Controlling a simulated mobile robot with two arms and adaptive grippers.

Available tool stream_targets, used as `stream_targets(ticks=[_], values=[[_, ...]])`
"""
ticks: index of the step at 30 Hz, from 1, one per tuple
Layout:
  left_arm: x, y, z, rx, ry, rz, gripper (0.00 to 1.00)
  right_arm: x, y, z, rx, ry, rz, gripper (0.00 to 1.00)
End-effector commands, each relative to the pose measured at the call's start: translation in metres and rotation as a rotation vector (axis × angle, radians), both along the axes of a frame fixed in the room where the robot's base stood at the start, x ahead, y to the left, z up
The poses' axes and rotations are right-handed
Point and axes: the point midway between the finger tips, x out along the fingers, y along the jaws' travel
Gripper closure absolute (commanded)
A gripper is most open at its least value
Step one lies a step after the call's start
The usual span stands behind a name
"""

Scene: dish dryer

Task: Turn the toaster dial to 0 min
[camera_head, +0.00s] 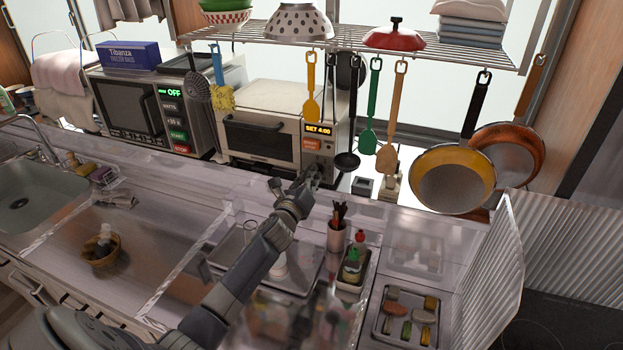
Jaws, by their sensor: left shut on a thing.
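The toaster (262,138) is a pale countertop oven with a dark glass door, standing at the back of the counter under the rack. Its small display (318,129) reads "SET 4:00", with an orange label below it. My left arm reaches up from the bottom of the head view. My left gripper (314,175) is at the lower right of the toaster's front panel, shut on the dial there. The gripper covers the dial, so its pointer cannot be seen. My right gripper is out of view.
A microwave (130,108) stands left of the toaster. Utensils and pans hang from a wire rack (440,52) above and to the right, including a black ladle (347,160) close to the gripper. A cup of utensils (337,235) and bottles stand on the counter. A sink (40,190) is at left.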

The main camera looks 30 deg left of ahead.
Motion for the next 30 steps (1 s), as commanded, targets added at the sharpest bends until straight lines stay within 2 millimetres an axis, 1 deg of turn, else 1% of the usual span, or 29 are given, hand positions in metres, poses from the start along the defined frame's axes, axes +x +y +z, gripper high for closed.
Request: stream_targets(ticks=[12, 30], values=[[0.0, 0.001, -0.003, -0.387, -0.091, 0.0, 1.0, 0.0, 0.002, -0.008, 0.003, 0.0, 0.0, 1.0], [-0.001, 0.002, -0.005, -0.943, -0.225, 0.001, 1.0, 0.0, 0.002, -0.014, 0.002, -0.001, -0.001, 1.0]])
